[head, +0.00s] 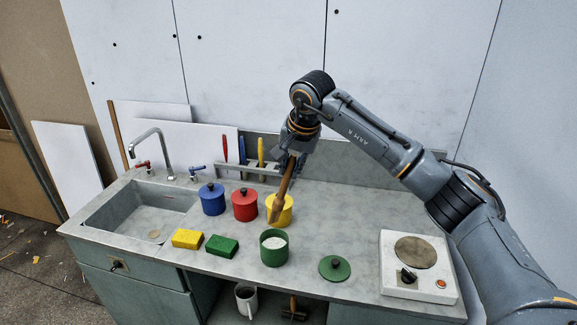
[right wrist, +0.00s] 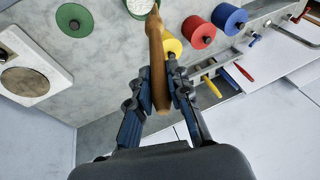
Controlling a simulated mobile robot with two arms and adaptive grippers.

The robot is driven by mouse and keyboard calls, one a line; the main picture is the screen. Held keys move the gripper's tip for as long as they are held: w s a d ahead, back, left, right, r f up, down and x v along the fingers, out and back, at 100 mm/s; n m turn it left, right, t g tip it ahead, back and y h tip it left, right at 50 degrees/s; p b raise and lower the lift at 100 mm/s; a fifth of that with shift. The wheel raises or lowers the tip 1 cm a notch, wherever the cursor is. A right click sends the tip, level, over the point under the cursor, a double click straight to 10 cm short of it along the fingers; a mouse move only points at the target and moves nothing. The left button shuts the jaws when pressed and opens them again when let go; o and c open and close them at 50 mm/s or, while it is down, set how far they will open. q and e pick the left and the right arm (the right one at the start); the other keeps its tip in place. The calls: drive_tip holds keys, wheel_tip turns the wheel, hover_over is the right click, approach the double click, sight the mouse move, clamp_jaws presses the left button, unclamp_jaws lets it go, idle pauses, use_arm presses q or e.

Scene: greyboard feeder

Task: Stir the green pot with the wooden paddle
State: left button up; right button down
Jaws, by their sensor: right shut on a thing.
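The green pot (head: 273,259) stands open near the counter's front edge, with white contents inside. It also shows at the top of the right wrist view (right wrist: 140,14). My right gripper (head: 294,158) is shut on the wooden paddle (head: 284,190), above the back of the counter. The paddle hangs tilted, its lower end in front of the yellow pot in the head view and apart from the green pot. In the right wrist view, the paddle (right wrist: 157,55) sits between the fingers (right wrist: 160,75). The green lid (head: 334,267) lies right of the pot. My left gripper is out of view.
Lidded blue (head: 213,203) and red (head: 245,209) pots stand behind, with a yellow pot (head: 285,217). Yellow (head: 187,238) and green (head: 222,245) sponges lie near the front. The sink (head: 130,222) is left, the hotplate (head: 415,285) right. A rack (head: 235,172) holds tools behind.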

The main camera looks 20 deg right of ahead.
drive_tip(key=shift+s+d+f, duration=0.1)
drive_tip(key=shift+f, duration=0.4)
drive_tip(key=shift+f+b, duration=0.3)
drive_tip(key=shift+b, duration=0.2)
use_arm(q)
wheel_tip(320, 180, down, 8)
drive_tip(key=b, duration=0.6)
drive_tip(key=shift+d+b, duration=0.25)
drive_tip(key=shift+b, duration=0.1)
use_arm(e)
wheel_tip(320, 180, down, 11)
drive_tip(key=shift+w+a+r, duration=0.15)
drive_tip(key=shift+w+a, duration=0.05)
drive_tip(key=shift+a, duration=0.05)
